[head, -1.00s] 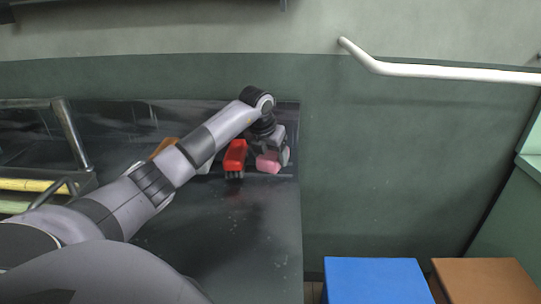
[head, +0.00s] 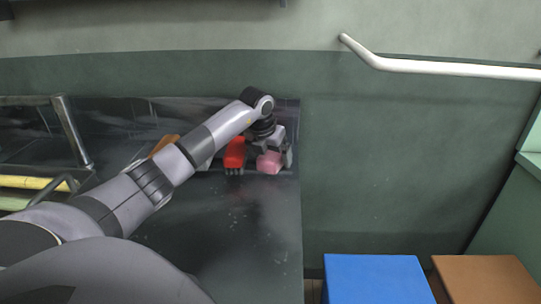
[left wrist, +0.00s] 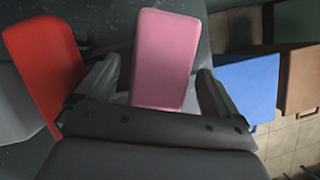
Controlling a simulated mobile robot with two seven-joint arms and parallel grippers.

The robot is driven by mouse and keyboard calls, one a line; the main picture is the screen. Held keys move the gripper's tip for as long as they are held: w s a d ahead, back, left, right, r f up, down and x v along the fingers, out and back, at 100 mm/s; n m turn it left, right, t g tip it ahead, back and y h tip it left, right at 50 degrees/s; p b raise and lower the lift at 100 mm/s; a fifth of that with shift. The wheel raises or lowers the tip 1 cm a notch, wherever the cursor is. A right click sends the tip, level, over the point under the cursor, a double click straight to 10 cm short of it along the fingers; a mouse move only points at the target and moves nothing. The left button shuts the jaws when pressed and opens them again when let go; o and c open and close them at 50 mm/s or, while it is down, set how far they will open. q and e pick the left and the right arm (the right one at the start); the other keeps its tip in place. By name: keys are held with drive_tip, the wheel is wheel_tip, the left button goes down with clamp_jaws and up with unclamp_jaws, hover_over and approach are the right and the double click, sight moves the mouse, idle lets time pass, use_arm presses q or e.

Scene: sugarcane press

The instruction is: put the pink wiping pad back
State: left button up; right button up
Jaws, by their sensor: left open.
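The pink wiping pad (head: 270,162) lies on the dark counter near its far right corner. In the left wrist view the pink pad (left wrist: 166,58) reaches in between the two fingers, with a gap on each side. My left gripper (head: 272,155) is open over the pad; it also shows in the left wrist view (left wrist: 158,88). Part of the pad's near end is hidden by the gripper's body in the wrist view. My right gripper is in neither view.
A red brush-like object (head: 235,153) stands just left of the pad, and it is close to the left finger in the wrist view (left wrist: 42,62). An orange-brown object (head: 163,146) is partly behind my arm. Blue (head: 375,279) and brown (head: 487,280) stools stand right of the counter. The counter front is clear.

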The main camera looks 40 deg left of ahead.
use_arm(q)
drive_tip(key=v, duration=1.3)
drive_tip(key=shift+p, duration=0.35)
drive_tip(key=shift+w+r, duration=0.1)
drive_tip(key=shift+w, duration=0.05)
